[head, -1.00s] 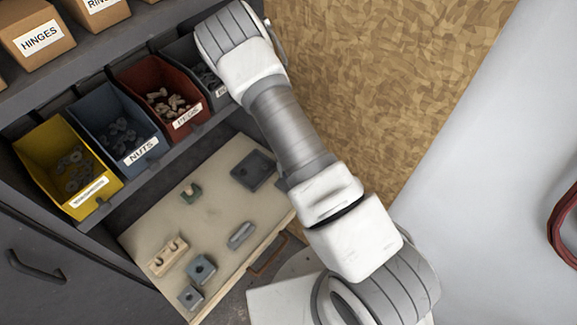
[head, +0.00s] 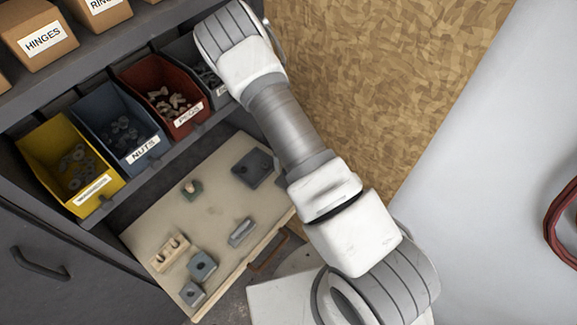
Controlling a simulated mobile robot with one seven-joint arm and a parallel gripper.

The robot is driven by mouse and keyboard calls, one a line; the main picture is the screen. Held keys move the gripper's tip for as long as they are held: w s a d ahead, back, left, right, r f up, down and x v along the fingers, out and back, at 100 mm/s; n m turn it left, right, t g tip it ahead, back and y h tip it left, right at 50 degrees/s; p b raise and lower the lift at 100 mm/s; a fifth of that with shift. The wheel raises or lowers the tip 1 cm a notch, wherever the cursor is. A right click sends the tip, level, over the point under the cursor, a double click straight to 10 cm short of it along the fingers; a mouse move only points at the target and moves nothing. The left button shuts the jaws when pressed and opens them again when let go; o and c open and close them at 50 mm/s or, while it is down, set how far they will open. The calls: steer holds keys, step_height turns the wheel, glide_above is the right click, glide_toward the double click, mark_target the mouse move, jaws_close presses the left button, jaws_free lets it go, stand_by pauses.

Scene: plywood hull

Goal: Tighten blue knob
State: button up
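I cannot make out a blue knob. My gripper is out of view; my white and grey arm crosses the middle of the head view. On the pale worktop (head: 215,220) lie two blue-grey blocks with dark round centres, one larger (head: 202,266) and one smaller (head: 192,294) at the front left. A grey oblong piece (head: 242,232) lies right of them. A dark square plate with a recess (head: 253,169) lies at the back right, near my arm. A small green block (head: 193,191) carries a tan, rounded top.
A wooden block with tan pegs (head: 170,251) lies at the worktop's left. Above stand a yellow bin (head: 50,140), a blue NUTS bin (head: 100,105), a red PEGS bin (head: 140,72) and a grey bin (head: 176,52). A chipboard panel (head: 370,80) stands right of my arm.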

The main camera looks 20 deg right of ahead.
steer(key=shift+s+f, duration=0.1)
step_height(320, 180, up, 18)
steer(key=p, duration=0.1)
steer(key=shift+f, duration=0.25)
stand_by(0.5)
